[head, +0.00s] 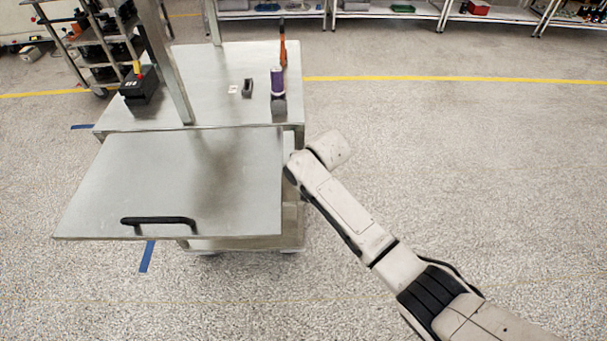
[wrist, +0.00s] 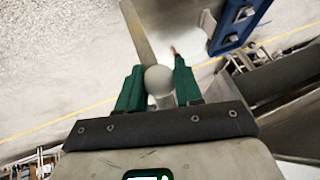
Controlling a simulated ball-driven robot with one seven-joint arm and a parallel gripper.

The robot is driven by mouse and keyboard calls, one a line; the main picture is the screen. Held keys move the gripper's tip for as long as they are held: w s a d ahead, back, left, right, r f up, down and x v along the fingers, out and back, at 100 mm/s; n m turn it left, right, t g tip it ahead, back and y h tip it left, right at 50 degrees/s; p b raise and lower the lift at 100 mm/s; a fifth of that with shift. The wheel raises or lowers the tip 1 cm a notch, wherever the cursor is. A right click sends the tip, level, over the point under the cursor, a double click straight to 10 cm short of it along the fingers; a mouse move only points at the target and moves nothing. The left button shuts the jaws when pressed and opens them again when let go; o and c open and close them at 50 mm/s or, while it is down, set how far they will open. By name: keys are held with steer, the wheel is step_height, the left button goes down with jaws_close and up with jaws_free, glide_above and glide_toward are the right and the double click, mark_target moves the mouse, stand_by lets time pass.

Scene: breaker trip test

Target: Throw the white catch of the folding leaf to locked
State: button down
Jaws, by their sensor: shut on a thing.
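The folding leaf (head: 180,180) is a flat metal panel with a black handle (head: 158,221) near its front edge. It extends from the near side of the metal cart top (head: 215,75) and looks about level with it. In the wrist view, my gripper (wrist: 158,76) has its green fingers on either side of a pale round knob on a short stem, which appears to be the white catch (wrist: 158,79). The gripper is shut on it. In the head view, my arm reaches the leaf's right side; the gripper and catch are hidden there. I cannot tell the catch's lock position.
On the cart top are a black box (head: 140,87), a purple cylinder (head: 277,82), an orange-handled tool (head: 283,48) and a small dark holder (head: 247,87). A metal post (head: 165,60) rises from the cart. The floor at right is clear.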

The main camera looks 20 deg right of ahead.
steer(key=shift+w+r, duration=0.1)
stand_by(0.4)
steer(key=c, duration=0.8)
jaws_free()
steer(key=v, duration=1)
steer(key=shift+d+r, duration=0.1)
steer(key=shift+r, duration=0.25)
